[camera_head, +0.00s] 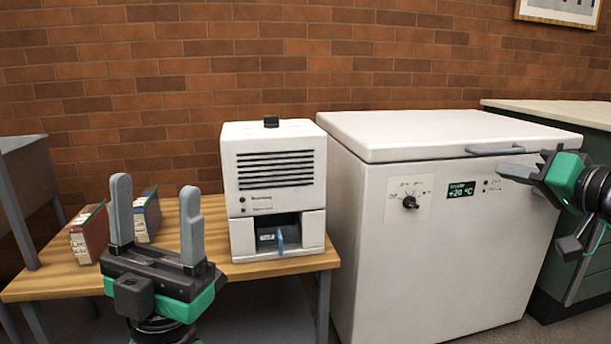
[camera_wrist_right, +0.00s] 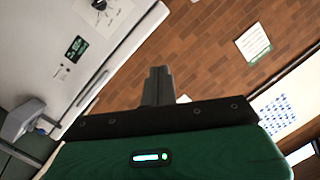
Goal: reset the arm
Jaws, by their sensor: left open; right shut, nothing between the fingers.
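My left gripper (camera_head: 155,187) stands upright in front of the wooden table in the head view, its two grey fingers wide apart with nothing between them. My right gripper (camera_head: 516,172) comes in from the right edge, in front of the white chest freezer (camera_head: 440,240) near its handle; I cannot tell whether it touches. In the right wrist view its fingers (camera_wrist_right: 158,84) are together and hold nothing.
A white machine (camera_head: 272,170) with a vented front and a dark opening stands on the wooden table (camera_head: 200,235). A red box (camera_head: 88,235) and a blue box (camera_head: 148,212) stand behind my left gripper. A green cabinet (camera_head: 570,255) is at the right.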

